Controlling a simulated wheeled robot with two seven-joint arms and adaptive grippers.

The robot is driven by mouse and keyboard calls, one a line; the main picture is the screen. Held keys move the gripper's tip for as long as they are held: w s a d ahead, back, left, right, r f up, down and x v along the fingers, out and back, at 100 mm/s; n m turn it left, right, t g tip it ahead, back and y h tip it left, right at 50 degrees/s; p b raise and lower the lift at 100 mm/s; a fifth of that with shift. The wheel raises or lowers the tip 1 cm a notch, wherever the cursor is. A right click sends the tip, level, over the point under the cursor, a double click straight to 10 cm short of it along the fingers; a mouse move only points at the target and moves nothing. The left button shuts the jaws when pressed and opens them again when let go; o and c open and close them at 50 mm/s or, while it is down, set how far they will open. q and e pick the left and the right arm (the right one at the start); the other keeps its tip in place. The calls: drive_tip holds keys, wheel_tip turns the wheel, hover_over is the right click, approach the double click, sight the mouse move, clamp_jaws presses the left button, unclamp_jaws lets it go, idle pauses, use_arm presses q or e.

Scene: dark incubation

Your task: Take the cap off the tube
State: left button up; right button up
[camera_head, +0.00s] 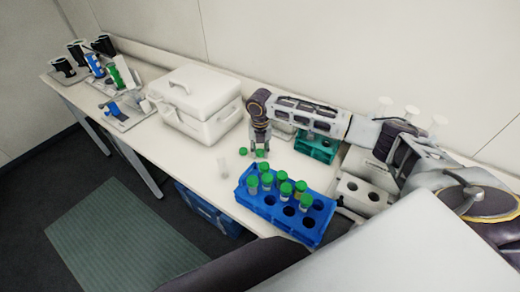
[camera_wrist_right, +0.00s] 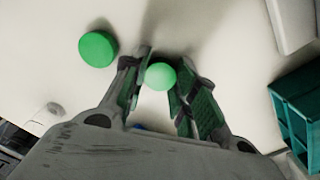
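My right gripper (camera_head: 261,148) reaches down over the table behind the blue rack, its fingers on either side of a small green cap. In the right wrist view that cap (camera_wrist_right: 160,76) shows between the fingertips (camera_wrist_right: 155,72). I cannot tell whether both fingers press on it. A second green cap (camera_wrist_right: 97,48) is just outside the fingers, to their left. Several green-capped tubes stand in the blue rack (camera_head: 316,238). My left gripper is not in view.
A teal rack (camera_head: 318,147) stands just right of the gripper; it also shows in the wrist view (camera_wrist_right: 294,113). A white block with holes (camera_head: 361,194) is near my arm. A white lidded box (camera_head: 197,115) stands left. Table between box and gripper is mostly clear.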

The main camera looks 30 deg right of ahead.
sight(260, 152)
drive_tip(key=o, duration=0.4)
drive_tip(key=shift+r, duration=0.15)
drive_tip(key=shift+r+p, duration=2.45)
drive_tip(key=shift+p, duration=0.2)
drive_tip(key=shift+r+p, duration=0.85)
drive_tip(key=shift+r, duration=2.7)
drive_tip(key=shift+f, duration=0.1)
